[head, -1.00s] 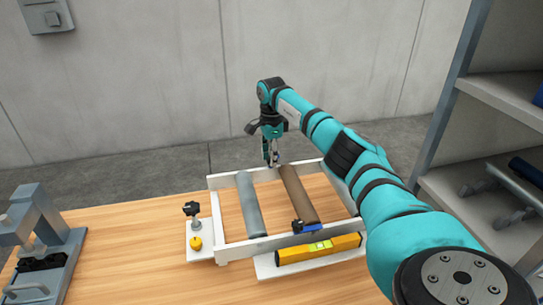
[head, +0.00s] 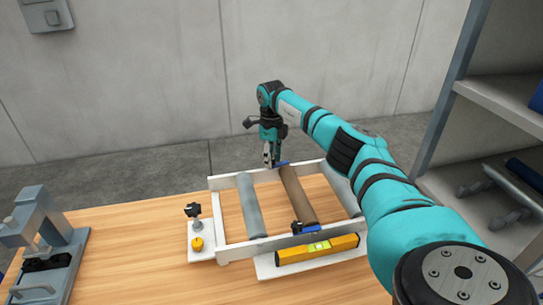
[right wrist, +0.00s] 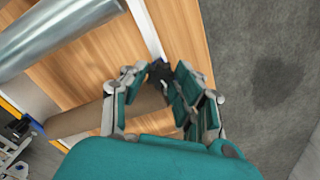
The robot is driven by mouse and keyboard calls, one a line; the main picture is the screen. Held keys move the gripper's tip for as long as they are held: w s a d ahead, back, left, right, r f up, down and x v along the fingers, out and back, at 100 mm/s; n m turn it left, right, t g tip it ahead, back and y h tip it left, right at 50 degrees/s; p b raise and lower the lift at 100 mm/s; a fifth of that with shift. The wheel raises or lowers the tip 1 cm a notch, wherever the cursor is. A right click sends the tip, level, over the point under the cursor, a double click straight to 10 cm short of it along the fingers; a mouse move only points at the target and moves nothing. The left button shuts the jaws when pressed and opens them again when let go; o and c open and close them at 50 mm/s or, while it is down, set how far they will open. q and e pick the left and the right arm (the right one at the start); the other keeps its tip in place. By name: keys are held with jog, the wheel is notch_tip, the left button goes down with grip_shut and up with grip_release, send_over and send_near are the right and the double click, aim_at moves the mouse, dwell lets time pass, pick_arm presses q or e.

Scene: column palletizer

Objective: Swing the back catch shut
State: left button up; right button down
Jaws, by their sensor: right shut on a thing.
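The roller frame (head: 240,244) is pale and stands on the wooden table. My right gripper (head: 269,162) reaches down to its back rail, at the far end of the brown roller (head: 298,195). The back catch (head: 282,163) shows as a small blue bar along that rail, just right of my fingers. In the right wrist view, my right gripper (right wrist: 160,85) is shut on the catch's black knob (right wrist: 158,72); the fingers hide most of the catch. The front catch (head: 312,227), blue with a black knob, lies along the front rail. My left gripper is not in view.
Grey rollers (head: 251,205) lie on both sides of the brown one. A yellow level (head: 317,249) lies in front of the frame. A black-knobbed clamp (head: 194,211) and yellow knob (head: 197,244) stand at left. A grey press (head: 40,240) is farther left; shelves (head: 490,150) stand right.

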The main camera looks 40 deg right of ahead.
jog(key=shift+r+m, duration=0.1)
jog(key=shift+m, duration=0.9)
jog(key=c, duration=1)
grip_release()
jog(key=shift+r, duration=0.1)
notch_tip(320, 180, up, 12)
jog(key=shift+f, duration=0.15)
